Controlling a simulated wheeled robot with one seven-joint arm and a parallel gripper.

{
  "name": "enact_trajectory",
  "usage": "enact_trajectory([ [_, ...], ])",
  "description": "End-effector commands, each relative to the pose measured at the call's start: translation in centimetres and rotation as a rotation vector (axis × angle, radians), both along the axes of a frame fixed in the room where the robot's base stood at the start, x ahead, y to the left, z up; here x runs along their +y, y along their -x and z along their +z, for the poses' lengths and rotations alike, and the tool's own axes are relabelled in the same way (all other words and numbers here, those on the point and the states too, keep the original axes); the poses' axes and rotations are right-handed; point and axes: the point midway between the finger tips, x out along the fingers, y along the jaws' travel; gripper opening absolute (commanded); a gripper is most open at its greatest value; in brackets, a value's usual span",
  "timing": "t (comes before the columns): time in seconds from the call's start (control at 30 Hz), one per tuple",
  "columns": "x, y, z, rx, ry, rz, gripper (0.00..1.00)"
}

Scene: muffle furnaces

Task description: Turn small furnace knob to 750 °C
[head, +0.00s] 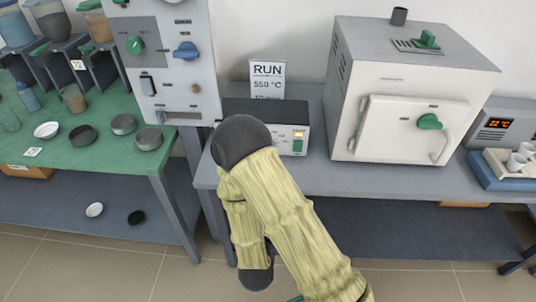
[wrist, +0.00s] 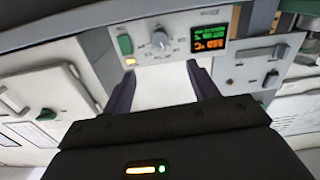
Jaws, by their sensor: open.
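The grey dial knob (wrist: 160,40) sits on the front of the controller box (wrist: 180,50), with small scale marks around it. Beside it are a green switch (wrist: 125,45) and a lit display (wrist: 209,38) whose digits I cannot read surely. My gripper (wrist: 161,72) is open and empty, its two dark fingers apart and pointing toward the panel, with the knob beyond the gap between their tips. I see no contact. In the head view, the same controller box (head: 262,108) stands left of the small furnace (head: 400,85); my arm hides its knob and my gripper.
A sign (head: 266,78) reading RUN 550 °C stands behind the box. The furnace door has a green knob (head: 429,122). A tall panel (head: 165,60) with a blue knob (head: 186,51) stands left. Dishes lie on the green table (head: 100,165). A tray (head: 500,170) is far right.

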Motion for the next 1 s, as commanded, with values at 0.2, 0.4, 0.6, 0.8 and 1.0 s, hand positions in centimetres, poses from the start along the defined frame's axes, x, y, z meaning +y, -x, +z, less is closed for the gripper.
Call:
enact_trajectory([
  [0.2, -0.2, -1.0, -0.7, 0.008, -0.007, -0.011, 0.59],
  [0.4, -0.1, -1.9, -0.6, 0.006, -0.007, -0.005, 0.59],
  [0.6, -0.2, -2.8, -0.2, -0.008, -0.004, -0.001, 0.59],
  [0.8, -0.2, -6.5, 0.3, -0.007, -0.003, -0.002, 0.59],
  [1.0, -0.4, -10.1, 0.2, -0.006, -0.003, -0.002, 0.59],
])
